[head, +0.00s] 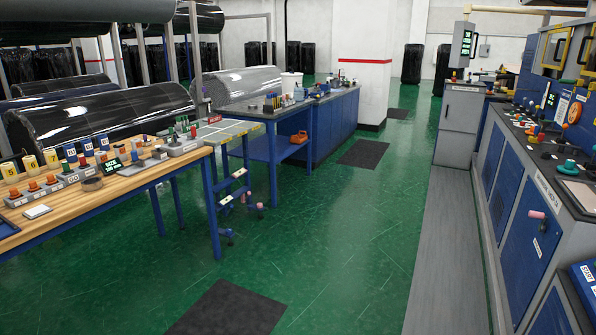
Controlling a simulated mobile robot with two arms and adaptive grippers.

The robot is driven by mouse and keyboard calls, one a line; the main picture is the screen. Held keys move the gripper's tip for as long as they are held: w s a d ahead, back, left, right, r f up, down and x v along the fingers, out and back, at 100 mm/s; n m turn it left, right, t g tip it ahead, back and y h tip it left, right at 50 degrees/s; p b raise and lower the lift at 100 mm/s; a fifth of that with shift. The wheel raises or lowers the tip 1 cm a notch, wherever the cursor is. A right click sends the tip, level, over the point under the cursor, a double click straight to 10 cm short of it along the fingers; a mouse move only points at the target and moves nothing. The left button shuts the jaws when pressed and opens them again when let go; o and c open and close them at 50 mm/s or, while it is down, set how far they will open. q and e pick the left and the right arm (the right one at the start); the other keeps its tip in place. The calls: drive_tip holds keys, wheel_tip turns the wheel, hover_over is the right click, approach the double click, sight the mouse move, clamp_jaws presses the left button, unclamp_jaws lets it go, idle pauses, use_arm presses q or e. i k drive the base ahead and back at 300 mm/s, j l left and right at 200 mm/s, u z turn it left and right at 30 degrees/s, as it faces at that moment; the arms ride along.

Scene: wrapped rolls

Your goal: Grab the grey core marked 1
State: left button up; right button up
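I cannot pick out a grey core marked 1 in the head view. The wooden workbench (125,186) at the left bears several small upright cylinders. Yellow ones with dark marks, such as this yellow cylinder (30,163), stand at its left end. Neither of my grippers is in view.
Large black wrapped rolls (100,112) lie behind the bench. A blue workbench (275,112) with small items stands beyond it. Blue machine cabinets (530,215) line the right side. The green floor (330,225) between is open, with a dark mat (228,308) in front.

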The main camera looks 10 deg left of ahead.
sight(120, 151)
drive_tip(key=i+u, duration=0.15)
drive_tip(key=i, duration=0.3)
drive_tip(key=i+l+u, duration=0.2)
drive_tip(key=i, duration=0.25)
drive_tip(key=i+l+u, duration=0.15)
drive_tip(key=i, duration=0.35)
drive_tip(key=i+l+u, duration=0.2)
drive_tip(key=i, duration=0.25)
drive_tip(key=i+l+u, duration=0.5)
drive_tip(key=u, duration=0.2)
drive_tip(key=i+l+u, duration=0.5)
drive_tip(key=l+u, duration=0.2)
drive_tip(key=l, duration=0.15)
drive_tip(key=i+l+u, duration=0.1)
drive_tip(key=l+u, duration=0.25)
drive_tip(key=l, duration=0.1)
